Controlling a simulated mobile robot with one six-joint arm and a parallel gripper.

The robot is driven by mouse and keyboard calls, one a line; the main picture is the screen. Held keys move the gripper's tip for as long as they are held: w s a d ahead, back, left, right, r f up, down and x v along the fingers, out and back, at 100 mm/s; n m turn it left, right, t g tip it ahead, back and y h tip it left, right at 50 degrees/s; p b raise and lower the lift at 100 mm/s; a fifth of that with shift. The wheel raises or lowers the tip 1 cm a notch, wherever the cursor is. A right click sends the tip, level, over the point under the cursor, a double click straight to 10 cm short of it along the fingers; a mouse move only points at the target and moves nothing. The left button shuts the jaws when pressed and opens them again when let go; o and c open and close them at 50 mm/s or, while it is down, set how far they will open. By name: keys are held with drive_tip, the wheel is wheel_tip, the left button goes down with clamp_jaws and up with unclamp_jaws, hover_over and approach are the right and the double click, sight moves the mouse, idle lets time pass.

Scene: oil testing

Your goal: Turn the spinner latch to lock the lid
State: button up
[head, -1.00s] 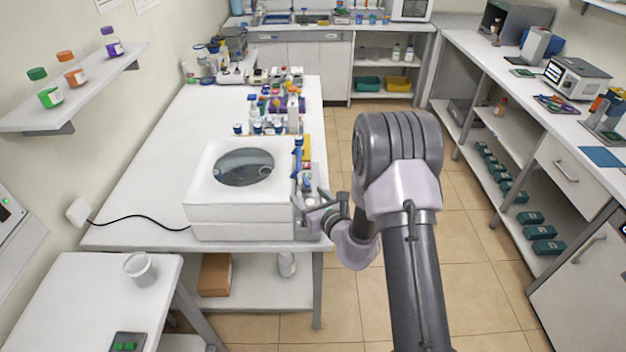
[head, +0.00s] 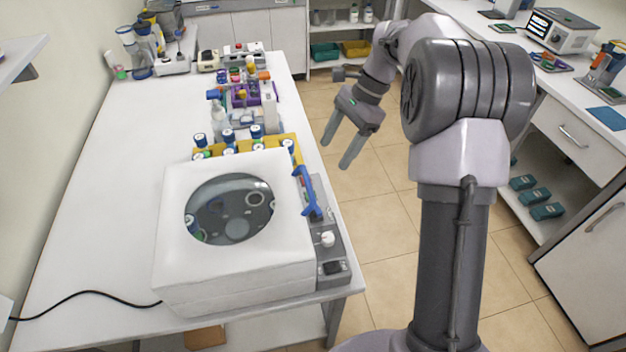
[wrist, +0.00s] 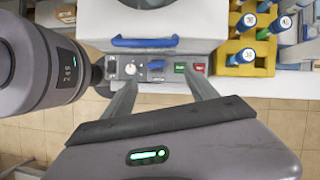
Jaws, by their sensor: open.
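The spinner (head: 235,278) is a white box on the bench, its lid down. A dark round window (head: 228,210) is in the lid. A blue handle (head: 306,192) is on its right side; it also shows in the wrist view (wrist: 144,42). Beside it is a grey control panel with a white knob (head: 328,239). My gripper (head: 336,153) is open and empty, off the bench's right edge. In the wrist view the fingers point toward the panel, with the knob (wrist: 130,69) near the left finger, apart from it.
A yellow rack (wrist: 243,70) with several blue-capped tubes stands right behind the spinner. Bottles and a purple rack (head: 240,97) stand farther back. A black cord (head: 80,293) runs left from the spinner. The bench's left part (head: 110,190) is clear. Open floor lies right of the bench.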

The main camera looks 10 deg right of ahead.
sight(317, 206)
drive_tip(key=shift+h, duration=0.4)
drive_tip(key=b+x, duration=0.2)
drive_tip(key=x, duration=0.3)
drive_tip(key=b+x, duration=0.2)
drive_tip(key=x, duration=0.4)
drive_tip(key=s+d+b+x, duration=0.1)
drive_tip(key=b+x, duration=0.1)
drive_tip(key=x, duration=0.3)
drive_tip(key=shift+f+b, duration=0.35)
drive_tip(key=c, duration=1.3)
drive_tip(key=shift+s+m+t+b, duration=0.1)
drive_tip(key=shift+m+t+b, duration=0.45)
drive_tip(key=shift+m, duration=0.65)
drive_tip(key=shift+c, duration=0.3)
drive_tip(key=shift+m, duration=0.3)
drive_tip(key=o, duration=1.4)
drive_tip(key=shift+c, duration=0.2)
